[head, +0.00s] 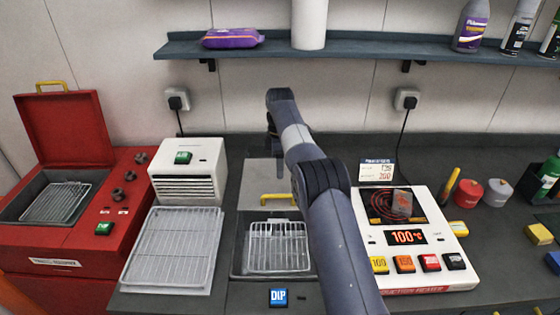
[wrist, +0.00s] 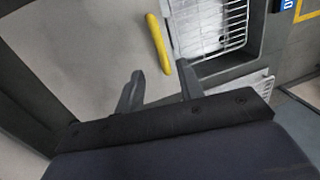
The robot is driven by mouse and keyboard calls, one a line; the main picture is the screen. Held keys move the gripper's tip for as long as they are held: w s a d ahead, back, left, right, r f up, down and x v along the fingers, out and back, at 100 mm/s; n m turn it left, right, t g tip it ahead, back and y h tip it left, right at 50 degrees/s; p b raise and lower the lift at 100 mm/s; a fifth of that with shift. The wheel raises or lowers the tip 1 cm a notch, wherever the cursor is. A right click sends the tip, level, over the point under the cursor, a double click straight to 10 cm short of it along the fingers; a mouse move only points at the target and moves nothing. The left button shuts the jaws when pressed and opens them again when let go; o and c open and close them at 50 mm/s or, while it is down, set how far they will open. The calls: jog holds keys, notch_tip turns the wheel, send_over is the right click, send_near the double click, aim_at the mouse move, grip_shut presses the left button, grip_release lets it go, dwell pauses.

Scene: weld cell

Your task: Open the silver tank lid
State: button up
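The silver tank (head: 238,262) stands on the bench in the middle of the head view, with a wire basket (head: 278,246) showing in its open front part. Its grey lid (head: 262,176) is behind that opening, with a yellow handle (head: 279,198) along its near edge. I cannot tell its exact tilt. In the wrist view the handle (wrist: 158,43) lies beyond my fingertips, apart from them, beside the basket (wrist: 212,30). My gripper (wrist: 158,82) is open, with nothing between its fingers. In the head view my arm hides the gripper and part of the tank's right side.
A red tank (head: 70,250) with its lid raised stands at left. A white unit (head: 188,170) and wire rack tray (head: 172,250) are between. An induction heater (head: 420,270) is at right. A shelf (head: 380,47) with bottles runs above; a blue DIP button (head: 278,297) is in front.

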aim_at(280, 195)
jog(key=shift+w+r+p, duration=0.2)
jog(key=shift+r+p, duration=0.1)
jog(key=shift+r, duration=0.7)
jog(key=f, duration=0.3)
jog(key=s+f, duration=0.1)
jog(key=f, duration=0.3)
jog(key=s+f, duration=0.1)
jog(key=f, duration=0.2)
jog(key=shift+f, duration=0.3)
jog(key=shift+s, duration=0.1)
jog(key=shift+r, duration=0.15)
